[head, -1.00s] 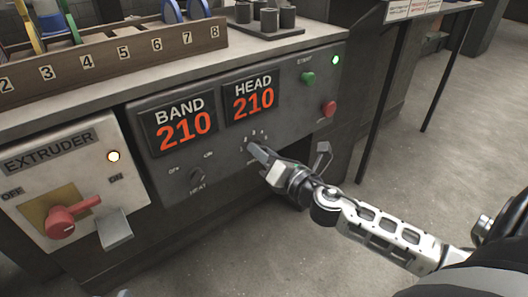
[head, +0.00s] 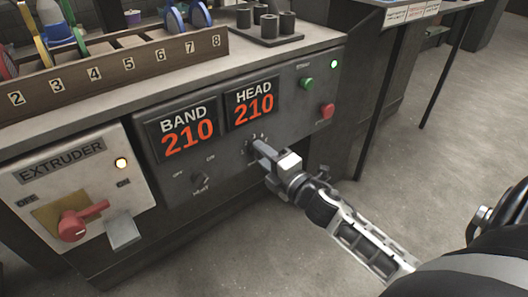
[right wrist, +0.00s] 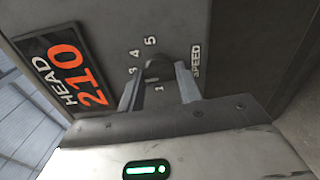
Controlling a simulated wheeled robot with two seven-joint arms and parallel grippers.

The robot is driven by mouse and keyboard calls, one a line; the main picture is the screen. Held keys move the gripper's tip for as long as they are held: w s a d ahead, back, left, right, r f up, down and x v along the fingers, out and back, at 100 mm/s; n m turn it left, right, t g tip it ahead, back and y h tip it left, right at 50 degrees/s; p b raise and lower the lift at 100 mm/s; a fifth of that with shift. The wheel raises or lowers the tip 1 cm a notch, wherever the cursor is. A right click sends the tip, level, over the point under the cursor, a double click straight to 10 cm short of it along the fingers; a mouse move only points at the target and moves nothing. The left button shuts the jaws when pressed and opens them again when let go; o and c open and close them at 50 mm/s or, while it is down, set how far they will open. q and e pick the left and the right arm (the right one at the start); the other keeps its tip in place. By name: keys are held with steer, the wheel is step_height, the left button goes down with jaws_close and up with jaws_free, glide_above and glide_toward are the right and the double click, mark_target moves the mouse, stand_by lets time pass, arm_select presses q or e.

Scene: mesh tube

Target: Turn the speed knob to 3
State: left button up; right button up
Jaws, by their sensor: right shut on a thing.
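The speed knob (right wrist: 157,67) is a dark round knob on the grey control panel, seen between my fingers in the right wrist view. Printed numbers 1, 3, 4 and 5 show around it, with the word SPEED to its right. A 2 is not readable there, and I cannot tell which number the knob points at. My right gripper (head: 263,151) is shut on the knob, its fingers (right wrist: 160,86) on either side. In the head view the fingers mostly hide the knob. My left gripper is not in view.
The BAND display (head: 184,130) and HEAD display (head: 252,101) both read 210. The heat knob (head: 201,180) is left of my gripper. Green (head: 306,84) and red (head: 327,110) buttons are above right. The extruder switch (head: 80,220) is far left. Floor is clear at right.

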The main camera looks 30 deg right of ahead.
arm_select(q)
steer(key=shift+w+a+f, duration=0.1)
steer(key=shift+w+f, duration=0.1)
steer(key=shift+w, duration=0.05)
arm_select(e)
steer(key=shift+m, duration=0.5)
steer(key=o, duration=1)
arm_select(q)
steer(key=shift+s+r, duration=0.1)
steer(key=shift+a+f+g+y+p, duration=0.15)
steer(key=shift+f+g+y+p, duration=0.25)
steer(key=shift+p, duration=0.5)
arm_select(e)
steer(key=shift+s+d, duration=0.2)
steer(key=shift+s, duration=2.45)
steer(key=shift+s+d, duration=0.25)
steer(key=shift+s, duration=2.4)
steer(key=shift+s+d, duration=0.2)
steer(key=shift+s, duration=2.45)
